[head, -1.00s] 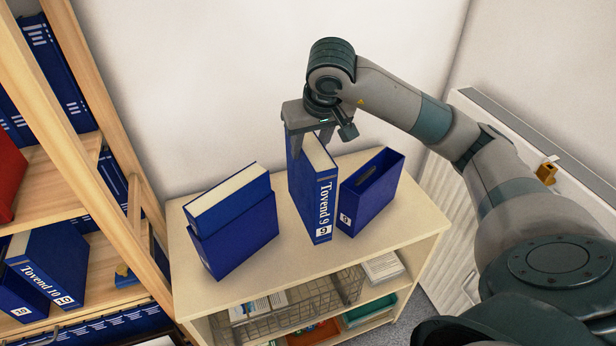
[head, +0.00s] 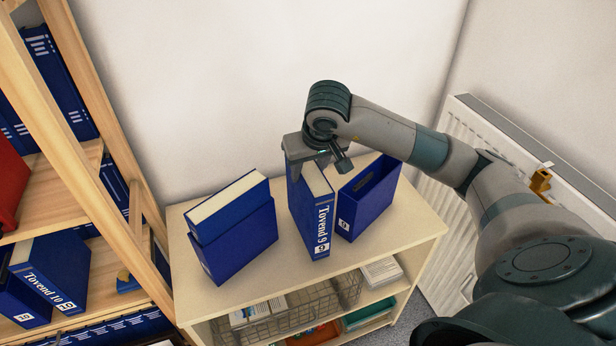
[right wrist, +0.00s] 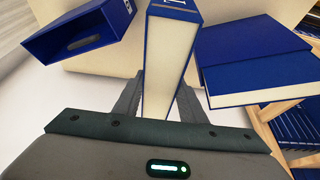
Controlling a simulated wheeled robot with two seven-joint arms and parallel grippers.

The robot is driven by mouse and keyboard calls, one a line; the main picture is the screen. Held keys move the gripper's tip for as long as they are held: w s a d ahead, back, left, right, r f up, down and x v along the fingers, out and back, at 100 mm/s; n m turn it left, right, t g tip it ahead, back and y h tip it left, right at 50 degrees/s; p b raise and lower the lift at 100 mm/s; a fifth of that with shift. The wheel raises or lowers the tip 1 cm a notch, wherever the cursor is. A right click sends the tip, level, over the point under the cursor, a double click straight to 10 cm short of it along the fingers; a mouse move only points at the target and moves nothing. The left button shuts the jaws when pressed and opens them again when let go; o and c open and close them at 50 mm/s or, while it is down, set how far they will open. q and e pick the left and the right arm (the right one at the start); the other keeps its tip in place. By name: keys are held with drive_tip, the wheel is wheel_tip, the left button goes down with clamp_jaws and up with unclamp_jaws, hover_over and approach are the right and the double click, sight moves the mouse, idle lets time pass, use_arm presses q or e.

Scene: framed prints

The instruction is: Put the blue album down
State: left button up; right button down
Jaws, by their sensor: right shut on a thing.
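The blue album (head: 312,215), labelled "Tovend 9", is upright on or just above the pale cabinet top (head: 262,282); I cannot tell if its base touches. My right gripper (head: 314,168) is shut on its upper end from above. In the right wrist view the album (right wrist: 170,62) sits between the two fingers, its pale page edges showing. An open, empty-looking blue slipcase (head: 366,205) stands close to its right in the head view. My left gripper is not in view.
Another blue slipcase (head: 238,245) with an album (head: 228,208) in it stands to the left. A wooden bookshelf (head: 120,235) with blue albums rises at far left. A white radiator (head: 440,275) is at the right. The cabinet top is clear at its front left.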

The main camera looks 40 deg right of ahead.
wheel_tip(320, 180, down, 2)
drive_tip(key=shift+f+p, duration=0.1)
drive_tip(key=shift+p, duration=0.3)
drive_tip(key=shift+f, duration=0.25)
drive_tip(key=shift+f, duration=0.1)
drive_tip(key=c, duration=1.1)
unclamp_jaws()
